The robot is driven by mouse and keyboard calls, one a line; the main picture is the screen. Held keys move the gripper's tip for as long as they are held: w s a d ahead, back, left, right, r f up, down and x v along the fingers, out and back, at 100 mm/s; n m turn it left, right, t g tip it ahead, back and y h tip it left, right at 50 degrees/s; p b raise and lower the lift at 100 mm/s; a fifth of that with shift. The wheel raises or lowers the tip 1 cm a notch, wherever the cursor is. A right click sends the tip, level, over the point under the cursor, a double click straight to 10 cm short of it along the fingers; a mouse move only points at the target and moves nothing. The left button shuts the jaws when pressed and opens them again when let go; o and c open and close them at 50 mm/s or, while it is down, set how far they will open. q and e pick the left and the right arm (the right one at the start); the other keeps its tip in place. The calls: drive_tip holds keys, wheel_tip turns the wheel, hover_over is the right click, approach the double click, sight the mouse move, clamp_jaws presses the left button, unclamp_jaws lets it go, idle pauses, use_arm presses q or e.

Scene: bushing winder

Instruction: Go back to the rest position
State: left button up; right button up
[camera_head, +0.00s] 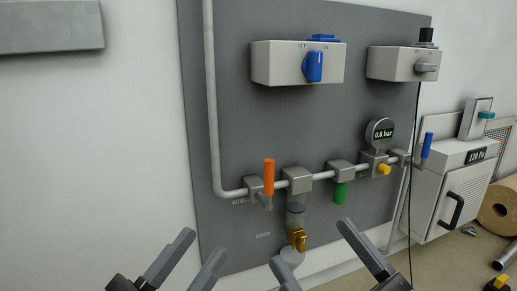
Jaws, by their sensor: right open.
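My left gripper (205,243) shows at the bottom, left of centre. Its two fingers stand apart with nothing visible between them. My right gripper (310,241) is at the bottom, right of centre. It is open, its fingers wide apart, and empty. Both grippers appear in front of the lower part of the grey wall panel (225,120). The brass valve fitting (298,239) on the lower pipe shows between the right gripper's fingers in the picture. I cannot tell the depth between them. The wrists are cut off by the bottom edge.
A blue-knob switch box (280,63) is above. A white cabinet (450,200) stands right. The left wall is bare below a grey box.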

use_arm(q)
wheel_tip(320, 180, up, 3)
drive_tip(key=w+a+n+g+y+p, duration=0.35)
drive_tip(key=y+p, duration=0.25)
drive_tip(key=p, duration=1.3)
use_arm(e)
wheel_tip(320, 180, up, 3)
drive_tip(key=w+d+m+g+h, duration=0.3)
drive_tip(key=m+h, duration=0.1)
drive_tip(key=h, duration=0.2)
use_arm(q)
drive_tip(key=s+a+f+n+g+y+p, duration=0.2)
drive_tip(key=s+p, duration=0.6)
drive_tip(key=p, duration=0.7)
drive_tip(key=a+g+y, duration=0.1)
drive_tip(key=g+y, duration=0.1)
drive_tip(key=g, duration=0.1)
drive_tip(key=shift+p, duration=0.35)
use_arm(e)
drive_tip(key=s+d+f+m+g+h, duration=0.1)
drive_tip(key=s+d+f+g+h, duration=0.1)
drive_tip(key=s, duration=0.5)
drive_tip(key=d+g+h, duration=0.1)
drive_tip(key=g+h, duration=0.1)
drive_tip(key=g, duration=0.1)
drive_tip(key=shift+s+d+g, duration=0.15)
drive_tip(key=shift+s+g, duration=0.05)
drive_tip(key=shift+g, duration=0.2)
use_arm(q)
drive_tip(key=shift+w+r, duration=0.1)
